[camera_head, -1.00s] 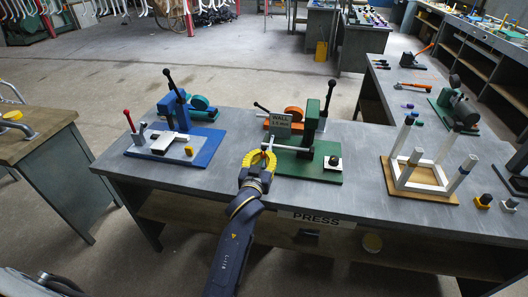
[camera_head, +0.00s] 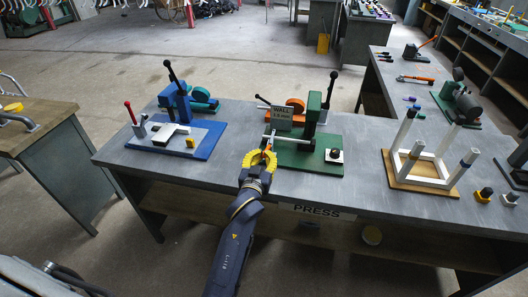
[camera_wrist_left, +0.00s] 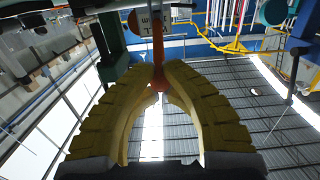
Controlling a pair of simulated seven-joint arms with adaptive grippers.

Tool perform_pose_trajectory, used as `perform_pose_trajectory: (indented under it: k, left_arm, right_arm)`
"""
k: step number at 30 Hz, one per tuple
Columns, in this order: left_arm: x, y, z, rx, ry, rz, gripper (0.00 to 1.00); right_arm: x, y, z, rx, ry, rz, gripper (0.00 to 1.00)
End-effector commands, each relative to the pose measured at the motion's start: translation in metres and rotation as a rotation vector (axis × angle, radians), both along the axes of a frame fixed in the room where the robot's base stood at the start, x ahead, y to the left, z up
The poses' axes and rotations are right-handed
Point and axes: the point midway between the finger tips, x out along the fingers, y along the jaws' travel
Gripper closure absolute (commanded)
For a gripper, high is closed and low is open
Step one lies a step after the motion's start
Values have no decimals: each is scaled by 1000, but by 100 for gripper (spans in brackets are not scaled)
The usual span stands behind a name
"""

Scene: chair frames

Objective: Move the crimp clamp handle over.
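The green press fixture (camera_head: 313,158) stands on the front bench, with a sign on it and a pale rod across its front. An orange handle, which looks like the crimp clamp handle (camera_head: 269,155), sticks out at its front left. My left gripper (camera_head: 263,156) reaches in from the front with its yellow fingers around this handle. In the left wrist view the orange handle (camera_wrist_left: 158,50) runs between the fingertips, which close on it; its far end is partly hidden. My right gripper is not in view.
A blue fixture (camera_head: 206,145) with a red-knobbed lever stands to the left. A white frame on a wooden board (camera_head: 400,178) stands to the right. Bench space between the green fixture and the white frame is clear.

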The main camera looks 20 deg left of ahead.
Motion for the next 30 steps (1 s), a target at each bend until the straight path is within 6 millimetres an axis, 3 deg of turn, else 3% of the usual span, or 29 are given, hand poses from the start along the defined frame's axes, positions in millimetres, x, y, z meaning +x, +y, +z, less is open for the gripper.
perform_pose_trajectory:
  k: [30]
  left_arm:
    - [-8,-1,-21,1,4,0,100]
  right_arm:
    - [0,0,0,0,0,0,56]
